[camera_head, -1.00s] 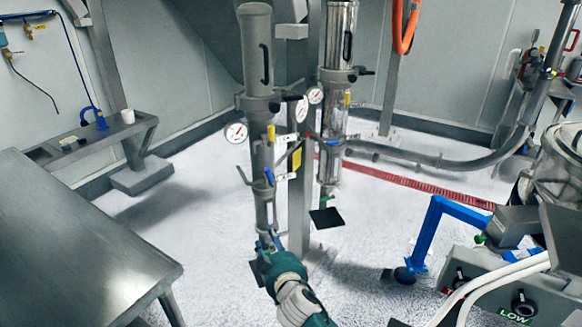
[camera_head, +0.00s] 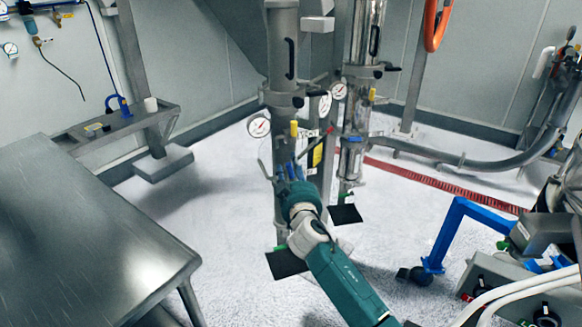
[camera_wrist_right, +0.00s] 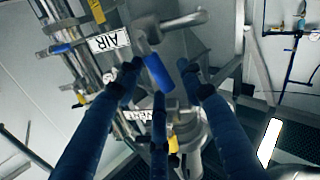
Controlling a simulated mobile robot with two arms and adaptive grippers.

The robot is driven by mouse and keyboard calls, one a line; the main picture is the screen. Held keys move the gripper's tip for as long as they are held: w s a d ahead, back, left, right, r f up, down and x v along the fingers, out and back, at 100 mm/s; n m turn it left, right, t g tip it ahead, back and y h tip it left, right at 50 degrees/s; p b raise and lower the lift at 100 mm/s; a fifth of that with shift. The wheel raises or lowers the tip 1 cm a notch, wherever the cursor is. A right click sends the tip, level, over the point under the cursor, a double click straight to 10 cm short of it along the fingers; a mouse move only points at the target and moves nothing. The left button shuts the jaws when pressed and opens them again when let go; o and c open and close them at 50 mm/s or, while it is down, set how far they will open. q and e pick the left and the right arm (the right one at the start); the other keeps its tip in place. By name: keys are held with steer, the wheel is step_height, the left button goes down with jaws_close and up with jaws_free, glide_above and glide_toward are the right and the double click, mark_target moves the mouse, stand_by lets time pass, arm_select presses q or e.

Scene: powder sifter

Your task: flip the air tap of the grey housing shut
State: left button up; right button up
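The grey housing (camera_head: 284,55) is the left of two upright columns in the head view. My right gripper (camera_head: 288,172) reaches up to its lower middle, under the gauge. There the blue fingers cover the tap area, so I cannot tell the tap lever from them. In the right wrist view, a tap with a blue lever (camera_wrist_right: 158,73) lies between the spread blue fingertips of my right gripper (camera_wrist_right: 160,75), beside an upside-down AIR label (camera_wrist_right: 109,41). The gripper looks open; contact with the lever is unclear. My left gripper is not in view.
A second, shinier column (camera_head: 363,50) stands close on the right. Round gauges (camera_head: 259,126) stick out near the work spot. A steel table (camera_head: 90,240) fills the lower left. A blue-framed cart (camera_head: 447,228) stands at right.

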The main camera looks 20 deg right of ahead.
steer(key=shift+w, duration=0.35)
